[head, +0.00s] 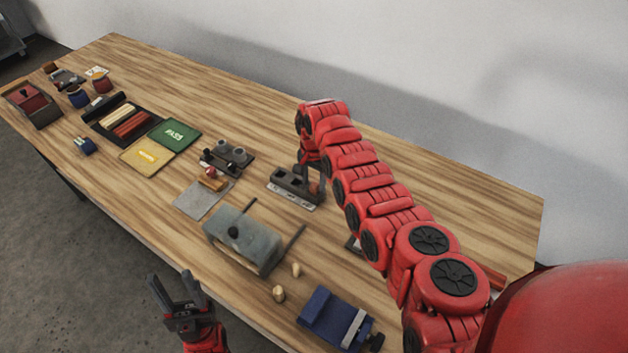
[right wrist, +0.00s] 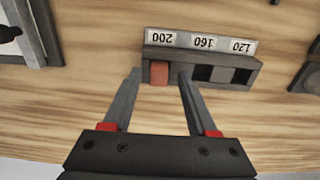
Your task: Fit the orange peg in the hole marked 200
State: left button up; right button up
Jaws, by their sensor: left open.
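The hole block (right wrist: 255,72) is a dark block with a white label strip reading 200, 160 and 120, upside down in the right wrist view. The orange peg (right wrist: 160,74) sits at the hole marked 200, with its top showing; how deep it goes I cannot tell. My right gripper (right wrist: 159,75) is open, its fingertips on either side of the peg with small gaps. In the head view the block (head: 283,186) lies mid-table under my right gripper (head: 312,172), whose arm partly hides it. My left gripper (head: 175,290) is open and empty, off the table's front edge.
A grey box (head: 243,240) with a dark knob, two small pale pieces (head: 279,294) and a blue case (head: 325,310) stand toward the front. A dark fixture (head: 228,157) and a grey plate (head: 203,199) lie left of the block. The table's back strip is clear.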

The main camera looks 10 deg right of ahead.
aim_at(314, 184)
jog(key=shift+s+r, duration=0.1)
jog(key=shift+r, duration=0.05)
jog(key=shift+d, duration=0.15)
jog(key=shift+w, duration=0.2)
jog(key=shift+r, duration=0.2)
notch_tip(314, 184, up, 6)
jog(key=b, duration=0.3)
jog(key=shift+r, duration=2.7)
jog(key=shift+s, duration=0.1)
